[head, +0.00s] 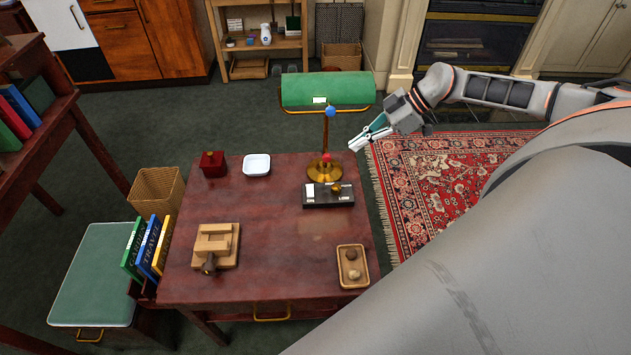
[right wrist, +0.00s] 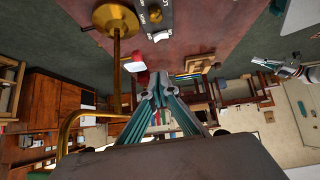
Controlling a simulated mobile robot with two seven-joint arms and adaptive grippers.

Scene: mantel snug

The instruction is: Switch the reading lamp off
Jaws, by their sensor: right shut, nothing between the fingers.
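The reading lamp has a green shade (head: 325,88) on a thin brass stem and a round brass base (head: 324,171) at the table's far right. A blue knob (head: 330,112) shows just under the shade, and a red knob (head: 326,157) sits by the base. I cannot tell whether the lamp is lit. My right gripper (head: 358,143) is shut and empty, just right of the stem, apart from it. In the right wrist view its fingertips (right wrist: 157,84) point past the brass stem (right wrist: 117,70). My left gripper (right wrist: 268,62) seems to show small there, its fingers unclear.
A black control box (head: 328,195) with a brass knob stands in front of the lamp. The table also holds a white dish (head: 256,165), a red box (head: 213,164), a wooden block piece (head: 215,245) and a wooden tray (head: 352,266). The table's middle is clear.

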